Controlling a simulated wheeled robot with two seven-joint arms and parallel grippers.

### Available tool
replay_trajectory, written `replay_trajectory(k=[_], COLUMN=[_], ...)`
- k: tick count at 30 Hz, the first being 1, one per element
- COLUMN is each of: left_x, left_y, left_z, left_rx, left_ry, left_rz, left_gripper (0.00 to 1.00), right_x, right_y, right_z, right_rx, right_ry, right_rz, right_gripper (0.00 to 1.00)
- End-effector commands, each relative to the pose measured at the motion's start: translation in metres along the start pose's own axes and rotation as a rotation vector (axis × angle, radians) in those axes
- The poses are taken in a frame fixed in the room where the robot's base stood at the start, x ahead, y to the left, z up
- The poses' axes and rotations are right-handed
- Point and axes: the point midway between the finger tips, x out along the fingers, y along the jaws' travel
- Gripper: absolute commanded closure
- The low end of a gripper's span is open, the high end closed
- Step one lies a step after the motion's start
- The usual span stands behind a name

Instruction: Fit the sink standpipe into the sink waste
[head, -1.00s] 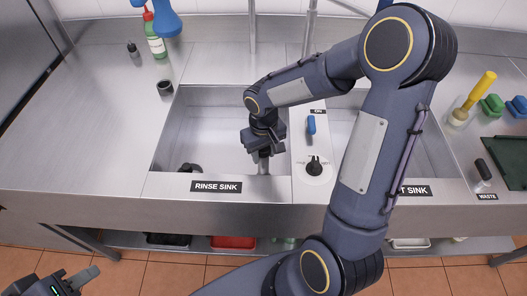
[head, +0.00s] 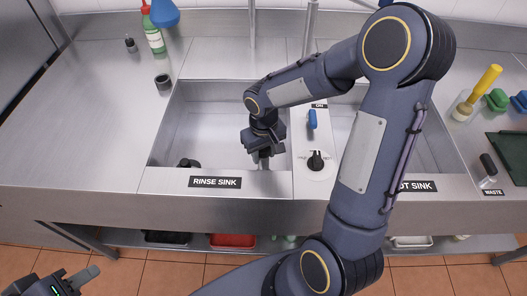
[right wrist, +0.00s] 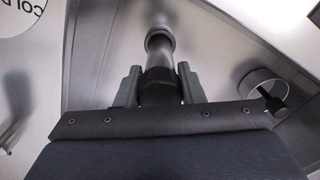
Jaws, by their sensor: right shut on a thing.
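My right gripper (head: 264,152) is low inside the rinse sink, shut on the sink standpipe. In the right wrist view its two fingers (right wrist: 160,88) clasp the standpipe's black collar. The standpipe (right wrist: 160,62) is a grey tube running away from the fingers to a wider round end. In the head view only a short pale piece of it (head: 264,164) shows under the gripper. I cannot tell which opening is the sink waste. My left gripper (head: 68,280) is open and empty at the lower left edge.
The rinse sink's front rim (head: 160,181) and the control panel (head: 318,178) with its black knob bound the gripper. A dark object (head: 188,163) sits at the sink's front left. A black cup (head: 162,82) and green bottle (head: 154,40) stand on the left counter, which is otherwise largely clear.

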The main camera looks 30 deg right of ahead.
Motion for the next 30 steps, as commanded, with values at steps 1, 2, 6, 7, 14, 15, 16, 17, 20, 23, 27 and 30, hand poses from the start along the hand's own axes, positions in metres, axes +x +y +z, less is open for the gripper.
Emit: replay_trajectory(k=[1,2,6,7,14,15,16,17,20,23,27,30], left_x=[0.002,0.003,0.005,0.006,0.01,0.011,0.011,0.01,0.01,0.01,0.01,0.01], left_y=[-0.001,-0.001,-0.002,-0.003,-0.005,-0.005,-0.005,-0.005,-0.004,-0.004,-0.004,-0.004], left_z=[0.001,0.001,0.003,0.003,0.005,0.005,0.005,0.005,0.005,0.005,0.005,0.005], left_rx=[0.0,0.0,0.0,0.0,0.0,0.0,0.0,0.0,0.0,0.0,0.0,0.0], left_ry=[0.0,0.0,0.0,0.0,0.0,0.0,0.0,0.0,0.0,0.0,0.0,0.0], left_rz=[0.0,0.0,0.0,0.0,0.0,0.0,0.0,0.0,0.0,0.0,0.0,0.0], left_gripper=[0.64,0.64,0.64,0.64,0.64,0.64,0.64,0.64,0.64,0.64,0.64,0.64], right_x=[0.003,0.003,0.007,0.007,0.013,0.014,0.014,0.013,0.013,0.013,0.013,0.013], right_y=[0.0,0.0,0.0,0.0,0.0,0.0,0.0,0.0,0.0,0.0,0.0,0.0], right_z=[0.0,0.0,0.0,0.0,0.0,0.0,0.0,0.0,0.0,0.0,0.0,0.0], right_rx=[0.0,0.0,0.0,0.0,0.0,0.0,0.0,0.0,0.0,0.0,0.0,0.0], right_ry=[0.0,0.0,0.0,0.0,0.0,0.0,0.0,0.0,0.0,0.0,0.0,0.0], right_rz=[0.0,0.0,0.0,0.0,0.0,0.0,0.0,0.0,0.0,0.0,0.0,0.0], right_gripper=[0.92,0.92,0.92,0.92,0.92,0.92,0.92,0.62,0.49,0.4,0.4,0.4])
